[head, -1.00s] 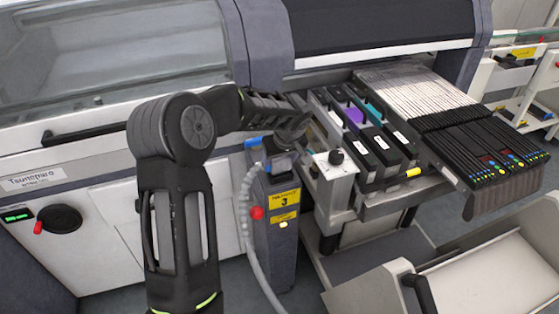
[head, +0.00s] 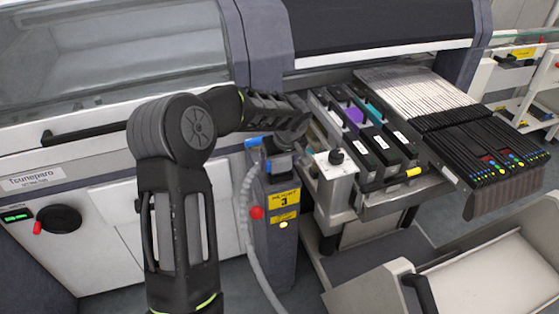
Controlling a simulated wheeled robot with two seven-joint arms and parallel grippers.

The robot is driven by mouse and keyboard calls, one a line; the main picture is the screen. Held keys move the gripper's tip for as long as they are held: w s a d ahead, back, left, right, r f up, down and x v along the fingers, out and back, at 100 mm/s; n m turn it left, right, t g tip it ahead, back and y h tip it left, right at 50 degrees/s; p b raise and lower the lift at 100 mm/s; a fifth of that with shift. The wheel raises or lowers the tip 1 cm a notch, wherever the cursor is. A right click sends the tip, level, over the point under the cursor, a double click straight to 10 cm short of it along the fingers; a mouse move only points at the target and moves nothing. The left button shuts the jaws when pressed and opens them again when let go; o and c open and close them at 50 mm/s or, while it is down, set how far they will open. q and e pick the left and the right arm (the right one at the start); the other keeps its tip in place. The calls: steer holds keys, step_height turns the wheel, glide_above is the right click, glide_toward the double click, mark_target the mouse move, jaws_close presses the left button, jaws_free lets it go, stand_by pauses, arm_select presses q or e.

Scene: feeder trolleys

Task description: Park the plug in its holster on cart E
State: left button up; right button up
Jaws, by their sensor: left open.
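A dark plug (head: 279,159) with a grey ribbed hose (head: 244,205) sits at the top of a dark grey post (head: 271,235) with a yellow label marked 3. A blue part (head: 253,142) shows beside it. I cannot tell how deep the plug sits or whether this post is the holster on cart E. My left gripper (head: 299,130) is open and empty just above and right of the plug, apparently apart from it. My arm hides part of the area behind. My right gripper is out of view.
A feeder cart with a silver block and black knob (head: 336,157), coloured feeders (head: 376,147) and a black feeder bank (head: 478,150) stands to the right. A pale trolley (head: 480,275) is at lower right. The white machine front (head: 120,225) is at left.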

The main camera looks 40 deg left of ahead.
arm_select(q)
steer(key=shift+r+p, duration=0.2)
steer(key=shift+p, duration=0.25)
steer(key=shift+d+r+b, duration=0.15)
steer(key=shift+r+b, duration=0.1)
steer(key=shift+b, duration=0.1)
steer(key=b+v, duration=0.1)
steer(key=v, duration=0.6)
steer(key=shift+s, duration=0.2)
